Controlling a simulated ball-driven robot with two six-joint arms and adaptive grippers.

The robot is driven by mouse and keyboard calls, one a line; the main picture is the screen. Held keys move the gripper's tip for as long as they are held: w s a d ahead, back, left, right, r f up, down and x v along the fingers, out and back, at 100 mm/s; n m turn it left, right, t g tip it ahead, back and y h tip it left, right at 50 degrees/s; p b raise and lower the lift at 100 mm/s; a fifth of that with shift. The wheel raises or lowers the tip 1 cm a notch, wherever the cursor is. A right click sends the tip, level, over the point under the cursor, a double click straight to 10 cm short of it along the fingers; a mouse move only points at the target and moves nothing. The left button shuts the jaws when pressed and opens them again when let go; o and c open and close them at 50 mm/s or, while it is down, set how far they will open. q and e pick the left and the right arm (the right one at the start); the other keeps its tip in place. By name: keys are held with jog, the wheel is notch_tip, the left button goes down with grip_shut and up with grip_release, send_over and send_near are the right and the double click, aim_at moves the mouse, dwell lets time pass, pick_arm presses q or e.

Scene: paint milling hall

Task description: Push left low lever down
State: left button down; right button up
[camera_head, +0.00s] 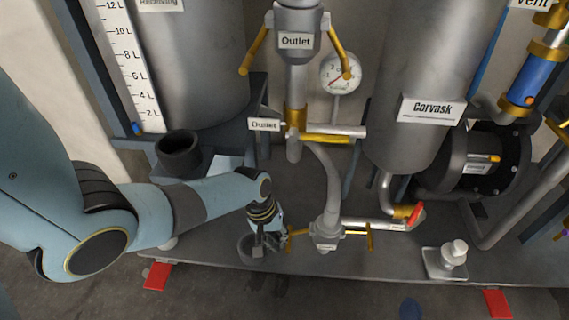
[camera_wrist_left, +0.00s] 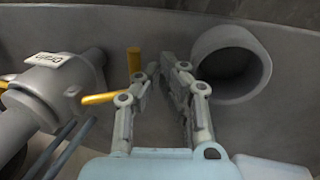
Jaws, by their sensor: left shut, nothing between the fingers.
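The low drain valve (camera_head: 326,232) has a yellow lever on each side. The left low lever (camera_head: 298,233) sits just right of my left gripper (camera_head: 264,246). In the left wrist view, yellow parts of this lever (camera_wrist_left: 100,98) show left of my left gripper (camera_wrist_left: 165,72), near the grey valve body (camera_wrist_left: 75,82) labelled Drain. The fingers are shut with nothing between them. I cannot tell whether a finger touches the lever. The right low lever (camera_head: 370,237) stands at the valve's other side. My right gripper is out of view.
A grey open cup or pipe end (camera_wrist_left: 232,62) lies right of the fingers. A pressure gauge (camera_head: 341,73) and outlet levers (camera_head: 256,50) are higher up. A red-handled valve (camera_head: 416,215) is to the right. The dark base plate (camera_head: 390,262) has free room in front.

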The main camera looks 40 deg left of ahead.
pick_arm(q)
jog(key=shift+x, duration=1.05)
jog(key=shift+w+d+f+b, duration=0.3)
jog(key=shift+d+f+b, duration=0.2)
jog(key=shift+d+f, duration=0.1)
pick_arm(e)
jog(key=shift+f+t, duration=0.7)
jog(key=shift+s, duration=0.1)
